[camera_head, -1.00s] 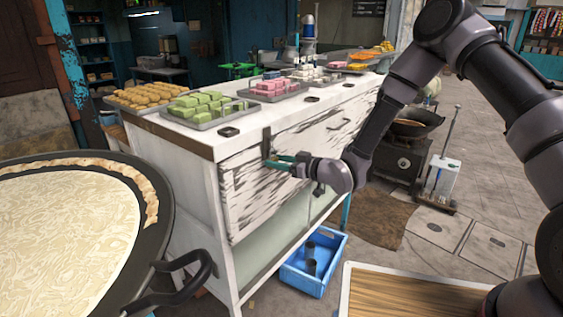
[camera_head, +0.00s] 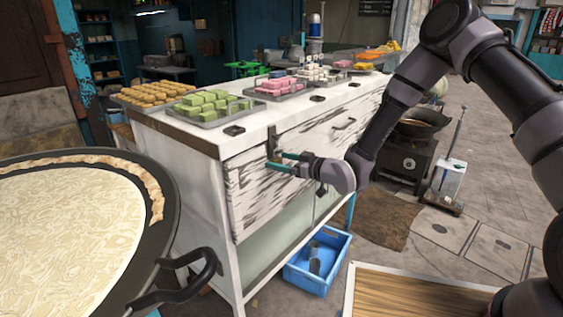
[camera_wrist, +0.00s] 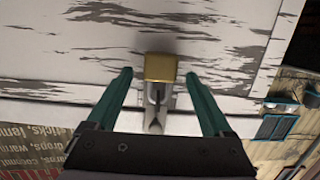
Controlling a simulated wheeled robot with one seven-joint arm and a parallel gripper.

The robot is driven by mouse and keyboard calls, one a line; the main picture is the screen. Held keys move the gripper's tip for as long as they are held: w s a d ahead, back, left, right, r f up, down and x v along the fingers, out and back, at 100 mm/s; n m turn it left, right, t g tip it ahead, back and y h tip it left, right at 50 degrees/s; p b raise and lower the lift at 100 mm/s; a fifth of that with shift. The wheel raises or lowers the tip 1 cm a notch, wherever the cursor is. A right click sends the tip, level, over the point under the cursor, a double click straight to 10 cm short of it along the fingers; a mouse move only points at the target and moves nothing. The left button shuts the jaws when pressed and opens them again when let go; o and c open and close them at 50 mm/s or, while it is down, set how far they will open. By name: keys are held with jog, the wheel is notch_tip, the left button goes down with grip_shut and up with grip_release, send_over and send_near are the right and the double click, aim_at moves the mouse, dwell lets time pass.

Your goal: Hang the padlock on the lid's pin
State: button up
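The brass padlock (camera_wrist: 161,68) shows in the wrist view against the white weathered panel (camera_wrist: 60,40). Its grey metal shackle is toward the lower side of the picture, beside a grey metal fitting (camera_wrist: 155,120). I cannot tell whether the shackle is around a pin. My gripper (camera_wrist: 159,76) is open, its two teal fingers on either side of the padlock with gaps to it. In the head view, my gripper (camera_head: 277,160) is at the front of the white cabinet (camera_head: 205,190), by a dark latch (camera_head: 272,142). The padlock is not distinguishable there.
Trays of green blocks (camera_head: 210,105) and pink blocks (camera_head: 280,85) stand on the cabinet top. A large round pan (camera_head: 75,215) fills the left. A blue crate (camera_head: 310,282) is on the floor, with a wooden board (camera_head: 420,295) at the bottom right.

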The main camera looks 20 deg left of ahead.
jog(key=v, duration=1.1)
jog(key=w+d+r+m+t+h, duration=0.1)
jog(key=w+d+r+m+h, duration=0.2)
jog(key=w+d+r+h, duration=0.5)
jog(key=w+d+r+m+t+h, duration=0.15)
jog(key=d+r, duration=0.25)
jog(key=d, duration=0.7)
jog(key=s+d+r+m+h, duration=0.2)
jog(key=s+d+r+m, duration=0.1)
jog(key=d+r, duration=0.25)
jog(key=s+d+r+m+h, duration=0.2)
jog(key=d+r+m, duration=0.1)
jog(key=d+r, duration=0.3)
jog(key=s+d+r+m, duration=0.3)
jog(key=s+r, duration=0.1)
jog(key=s, duration=0.6)
jog(key=s+d+r+m+g, duration=0.1)
jog(key=s+d+r+m, duration=0.3)
jog(key=s, duration=0.6)
jog(key=shift+w+y, duration=0.1)
jog(key=shift+y, duration=0.15)
